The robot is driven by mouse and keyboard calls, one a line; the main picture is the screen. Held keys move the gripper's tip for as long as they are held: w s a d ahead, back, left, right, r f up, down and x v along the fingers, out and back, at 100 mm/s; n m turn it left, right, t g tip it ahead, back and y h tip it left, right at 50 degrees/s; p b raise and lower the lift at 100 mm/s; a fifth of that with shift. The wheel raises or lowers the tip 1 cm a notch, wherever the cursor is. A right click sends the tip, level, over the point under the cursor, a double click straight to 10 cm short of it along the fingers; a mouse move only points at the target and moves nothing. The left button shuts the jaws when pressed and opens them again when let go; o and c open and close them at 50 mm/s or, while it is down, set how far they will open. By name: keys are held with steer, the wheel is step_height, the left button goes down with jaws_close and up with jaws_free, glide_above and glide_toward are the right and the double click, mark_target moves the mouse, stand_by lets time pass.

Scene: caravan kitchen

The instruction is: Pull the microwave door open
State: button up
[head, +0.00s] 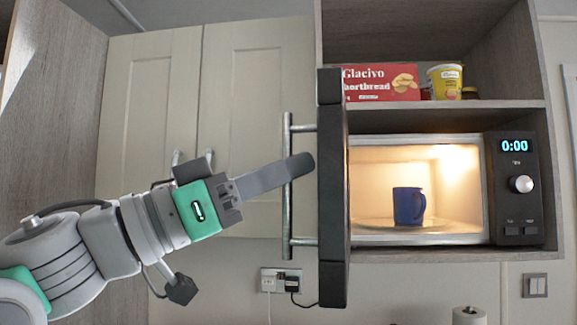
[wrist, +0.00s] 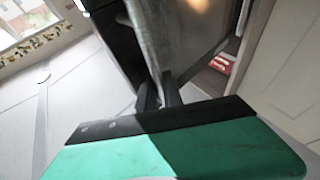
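The microwave (head: 418,190) is on a shelf with its lit inside showing. Its dark door (head: 333,200) stands swung out, seen nearly edge-on in the head view. The silver bar handle (head: 287,215) is on the door's left side. My gripper (head: 300,165) reaches across the handle's middle, its tip by the door; only one finger shows clearly there. In the wrist view, the two dark fingers (wrist: 160,92) are close together by a silvery surface. I cannot tell whether they hold the handle. A blue mug (head: 408,206) stands inside the microwave.
Cream cupboard doors (head: 245,90) are behind my arm at the left. A red shortbread box (head: 380,82) and a yellow tub (head: 445,82) sit on the shelf above. A wall socket (head: 280,280) with plugs is below the handle.

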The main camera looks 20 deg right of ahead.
steer(key=shift+o, duration=0.9)
steer(key=shift+w, duration=0.1)
steer(key=p+v, duration=0.1)
steer(key=v, duration=0.7)
